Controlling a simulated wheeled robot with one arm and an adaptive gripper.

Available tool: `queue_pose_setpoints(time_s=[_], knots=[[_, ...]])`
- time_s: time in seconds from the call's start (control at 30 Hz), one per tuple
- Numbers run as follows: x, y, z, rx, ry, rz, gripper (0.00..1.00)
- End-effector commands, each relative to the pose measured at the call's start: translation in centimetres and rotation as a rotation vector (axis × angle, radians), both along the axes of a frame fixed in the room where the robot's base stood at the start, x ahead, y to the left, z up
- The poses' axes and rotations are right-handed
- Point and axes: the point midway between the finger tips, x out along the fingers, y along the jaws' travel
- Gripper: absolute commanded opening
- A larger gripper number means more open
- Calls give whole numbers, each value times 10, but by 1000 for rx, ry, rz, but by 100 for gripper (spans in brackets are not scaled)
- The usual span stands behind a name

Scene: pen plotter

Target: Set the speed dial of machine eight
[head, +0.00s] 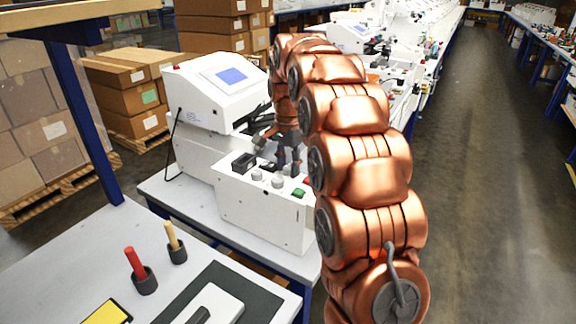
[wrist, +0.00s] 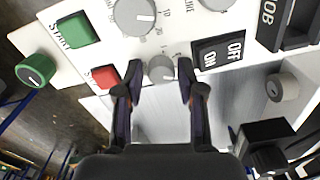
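The white machine (head: 262,208) has a control panel on its top, under my gripper (head: 285,160). In the wrist view my gripper (wrist: 160,75) is open, with its two dark fingers apart. A small grey dial (wrist: 161,69) lies between the fingertips, with a visible gap on each side. I cannot tell whether the tips are level with it or above it. A larger grey dial (wrist: 134,14) with a white pointer mark and a numbered scale sits above it. Another dial (wrist: 217,3) is cut off by the top edge. I see no readable label naming the speed dial.
A green START button (wrist: 77,29), a red button (wrist: 104,77) and a black ON/OFF switch (wrist: 219,51) are close around the small dial. A green knob (wrist: 35,70) and a grey knob (wrist: 282,87) lie farther out. A screen unit (head: 215,88) stands behind the panel.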

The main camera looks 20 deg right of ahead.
Motion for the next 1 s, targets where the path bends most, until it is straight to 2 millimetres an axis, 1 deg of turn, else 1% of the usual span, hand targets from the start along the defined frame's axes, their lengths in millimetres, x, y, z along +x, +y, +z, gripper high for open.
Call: queue_pose_setpoints(time_s=[0.17, 0.5, 0.7, 0.83, 1.0], knots=[[1, 0, 7, 0, -4, 0, 39], [0, 0, 47, -1, -4, -1, 39], [0, -1, 66, -1, -4, -1, 39], [-1, -1, 72, -1, -1, -1, 39], [-1, 0, 75, -1, 0, -1, 39]])
